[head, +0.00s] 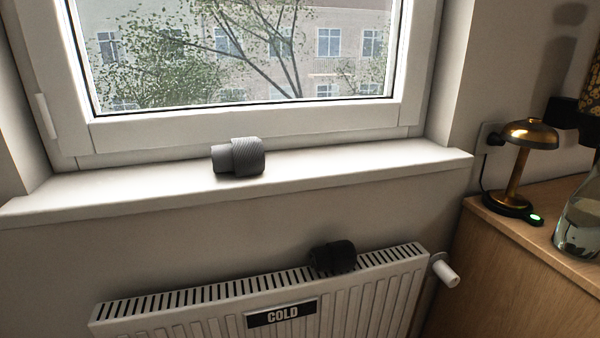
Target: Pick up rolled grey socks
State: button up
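A grey, ribbed, rolled bundle (238,157), which looks like the rolled grey socks, lies on the white window sill (380,160), left of the sill's middle. A second, darker rolled bundle (332,257) lies on top of the radiator below, right of its middle; it looks near black, in shadow. My gripper is not in view.
The white radiator (380,300) bears a "COLD" sign (282,312) and a valve knob (445,272). A wooden cabinet (535,270) at right holds a brass lamp (524,165) and a glass vessel (580,225). The closed-looking window (250,115) stands behind the sill. The sill's right half is clear.

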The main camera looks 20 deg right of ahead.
aim_at(244, 156)
jog(key=i+l, duration=0.2)
jog(key=i, duration=0.15)
jog(key=i+u, duration=0.1)
jog(key=u, duration=0.25)
jog(key=l+u, duration=0.15)
jog(key=u, duration=0.25)
jog(key=i+l+u, duration=0.15)
jog(key=u, duration=0.2)
